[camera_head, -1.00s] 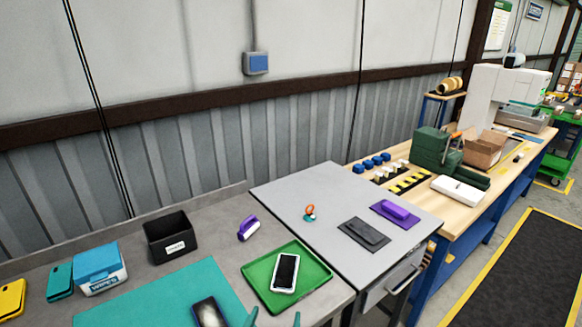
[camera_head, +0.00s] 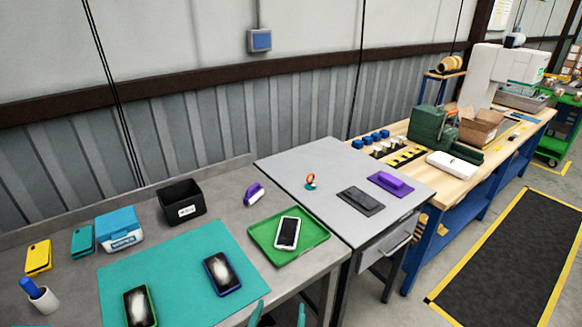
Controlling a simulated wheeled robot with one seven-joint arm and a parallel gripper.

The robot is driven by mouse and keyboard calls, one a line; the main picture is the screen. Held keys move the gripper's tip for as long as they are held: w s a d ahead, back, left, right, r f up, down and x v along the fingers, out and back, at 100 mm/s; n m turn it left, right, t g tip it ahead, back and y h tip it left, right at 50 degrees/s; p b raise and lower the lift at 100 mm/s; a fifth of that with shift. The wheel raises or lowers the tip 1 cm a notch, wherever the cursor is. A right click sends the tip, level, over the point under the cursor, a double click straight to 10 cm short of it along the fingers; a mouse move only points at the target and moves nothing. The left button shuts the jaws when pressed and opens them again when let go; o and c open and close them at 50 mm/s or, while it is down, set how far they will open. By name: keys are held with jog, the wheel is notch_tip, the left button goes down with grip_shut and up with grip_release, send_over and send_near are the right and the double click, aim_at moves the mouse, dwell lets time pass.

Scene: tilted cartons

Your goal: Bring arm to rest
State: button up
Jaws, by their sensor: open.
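The rest of my arm is out of view.
A white phone (camera_head: 288,233) lies in the green tray. Two dark phones (camera_head: 222,272) (camera_head: 139,307) lie on the teal mat (camera_head: 180,262). A black bin (camera_head: 181,202) and a wipes box (camera_head: 119,229) stand behind. A grey drawer table (camera_head: 310,160) adjoins at right.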

jog(key=s+d+f+n+y, duration=0.1)
jog(key=s+f, duration=0.3)
jog(key=s, duration=0.4)
jog(key=s+f+n+y, duration=0.1)
jog(key=s+f, duration=0.4)
jog(key=s, duration=0.2)
jog(key=s+d+r+t, duration=0.1)
jog(key=s, duration=0.7)
jog(key=s+d+r+m+t, duration=0.1)
jog(key=s+r, duration=0.1)
jog(key=s, duration=0.7)
jog(key=shift+s+r, duration=0.1)
